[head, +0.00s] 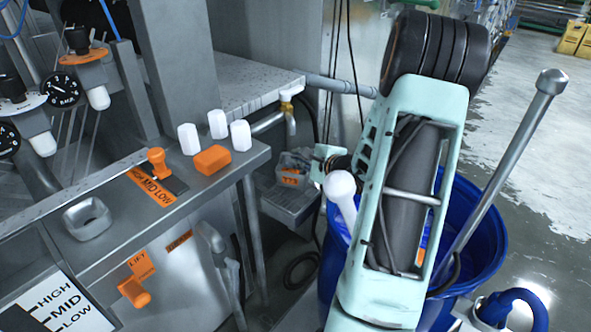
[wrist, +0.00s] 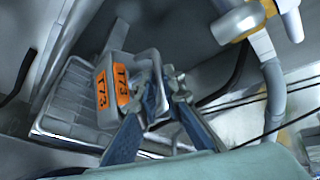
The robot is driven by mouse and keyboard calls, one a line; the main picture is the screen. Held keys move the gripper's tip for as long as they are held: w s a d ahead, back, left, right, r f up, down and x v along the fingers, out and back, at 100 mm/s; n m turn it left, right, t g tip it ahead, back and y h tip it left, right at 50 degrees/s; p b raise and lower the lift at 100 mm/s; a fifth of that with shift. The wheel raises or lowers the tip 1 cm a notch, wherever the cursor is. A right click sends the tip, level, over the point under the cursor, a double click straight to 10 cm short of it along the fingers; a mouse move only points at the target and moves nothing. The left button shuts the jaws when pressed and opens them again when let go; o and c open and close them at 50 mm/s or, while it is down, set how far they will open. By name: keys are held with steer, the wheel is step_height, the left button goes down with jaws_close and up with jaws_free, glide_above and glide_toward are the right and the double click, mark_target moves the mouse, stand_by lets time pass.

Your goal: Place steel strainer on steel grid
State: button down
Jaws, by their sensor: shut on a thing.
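The steel strainer is a small grey metal box with orange T73 labels (wrist: 112,84). It also shows in the head view (head: 291,172), left of my arm. My gripper (wrist: 164,92) has its blue fingers closed on the strainer's near right side in the wrist view. The steel grid (wrist: 75,100) is a slotted grey tray under and left of the strainer, and it also shows in the head view (head: 288,206). The strainer overlaps the grid in both views; I cannot tell whether it touches it. My fingers are hidden in the head view.
A steel bench (head: 120,215) with white blocks, an orange block (head: 212,160) and a metal cup (head: 87,219) stands left. A brass-fitted pipe (head: 288,108) runs above the grid; piping (wrist: 240,22) also shows in the wrist view. A blue barrel (head: 485,240) stands right, behind my arm.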

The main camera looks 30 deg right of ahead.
mark_target(296, 187)
steer(key=shift+s+a+f, duration=0.1)
steer(key=shift+s+a, duration=0.2)
steer(key=shift+a, duration=0.2)
steer(key=shift+s+a+f, duration=0.1)
steer(key=shift+s+a, duration=0.15)
steer(key=shift+a, duration=0.2)
steer(key=shift+f, duration=1.55)
steer(key=shift+f, duration=0.1)
steer(key=c, duration=2.1)
jaws_free()
